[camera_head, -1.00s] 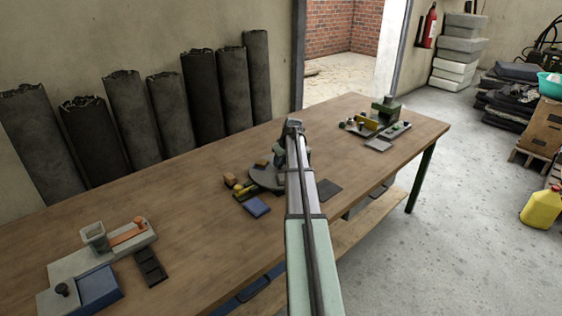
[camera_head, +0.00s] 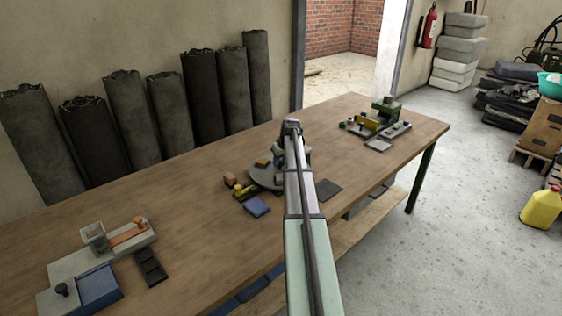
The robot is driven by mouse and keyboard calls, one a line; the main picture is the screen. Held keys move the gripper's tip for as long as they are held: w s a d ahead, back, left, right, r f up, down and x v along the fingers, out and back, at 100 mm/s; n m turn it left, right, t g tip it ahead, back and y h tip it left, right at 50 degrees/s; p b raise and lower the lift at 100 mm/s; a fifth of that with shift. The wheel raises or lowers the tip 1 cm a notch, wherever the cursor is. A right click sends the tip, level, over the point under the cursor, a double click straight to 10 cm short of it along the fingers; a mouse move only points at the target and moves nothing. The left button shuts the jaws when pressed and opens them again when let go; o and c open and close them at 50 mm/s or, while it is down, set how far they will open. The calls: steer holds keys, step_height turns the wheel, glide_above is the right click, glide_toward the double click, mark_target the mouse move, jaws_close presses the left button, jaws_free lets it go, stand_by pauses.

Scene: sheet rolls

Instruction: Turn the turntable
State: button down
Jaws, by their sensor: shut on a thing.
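The turntable (camera_head: 261,179) is a grey disc on the wooden table, in the middle of the view. Its right side is hidden behind my arm. A small brown block (camera_head: 263,162) shows at its far edge. My gripper (camera_head: 281,177) is down at the turntable's right part, mostly covered by my own wrist and forearm. It is shut on a part of the turntable, but the fingertips and exact contact are hard to make out.
A yellow piece (camera_head: 243,190), a tan block (camera_head: 230,179) and a blue pad (camera_head: 257,207) lie left of the turntable. A dark plate (camera_head: 328,189) lies right. A green-posted fixture (camera_head: 386,107) stands far right; a grey fixture with an orange lever (camera_head: 128,234) stands near left.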

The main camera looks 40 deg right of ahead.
steer(key=shift+w+a+m+g+h, duration=0.1)
steer(key=shift+m+g+h, duration=0.3)
steer(key=shift+m, duration=1.05)
steer(key=shift+a+m+g+h, duration=0.1)
steer(key=shift+m+h, duration=0.5)
steer(key=shift+m, duration=0.85)
steer(key=shift+w+a+m+g+h, duration=0.1)
steer(key=shift+m+g+h, duration=0.3)
steer(key=shift+m, duration=1.05)
steer(key=shift+w+m+g+h, duration=0.1)
steer(key=shift+m+g+h, duration=0.3)
steer(key=shift+m, duration=1.05)
steer(key=shift+w+m+g, duration=0.15)
steer(key=shift+m+g, duration=0.45)
steer(key=shift+m, duration=0.8)
steer(key=shift+w+m+g, duration=0.1)
steer(key=shift+m+g, duration=0.5)
steer(key=shift+m, duration=0.8)
steer(key=shift+w+m+g+y, duration=0.1)
steer(key=shift+m+g+y, duration=0.25)
steer(key=shift+m, duration=0.85)
steer(key=shift+w+m+g+y, duration=0.15)
steer(key=shift+m+g, duration=0.3)
steer(key=shift+m, duration=0.75)
steer(key=shift+s+m, duration=0.1)
steer(key=shift+m, duration=0.4)
steer(key=c, duration=0.7)
jaws_free()
